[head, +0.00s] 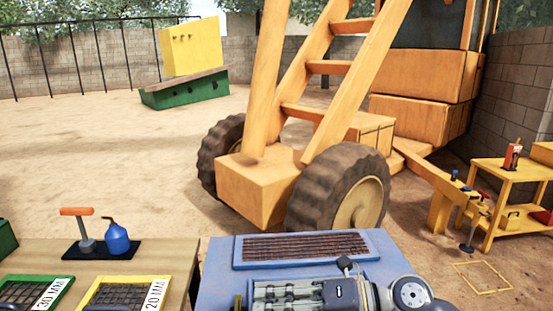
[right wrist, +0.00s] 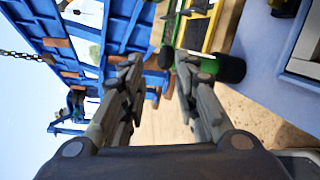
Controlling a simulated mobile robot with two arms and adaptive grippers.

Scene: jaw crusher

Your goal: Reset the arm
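My right gripper (right wrist: 159,68) shows in the right wrist view with its two dark fingers apart. Nothing is held between them. Part of my grey arm (head: 340,292) crosses the bottom of the head view, in front of a blue machine top (head: 222,268) with a dark ribbed grate (head: 305,246). My left gripper is not seen.
A wooden table (head: 180,262) at lower left bears a blue oil can (head: 116,239), an orange-handled tool (head: 77,211) and sieve trays. A yellow wheeled vehicle (head: 258,185) stands ahead. A yellow stand (head: 490,168) is at right. Blue framework (right wrist: 110,30) fills the wrist view's upper left.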

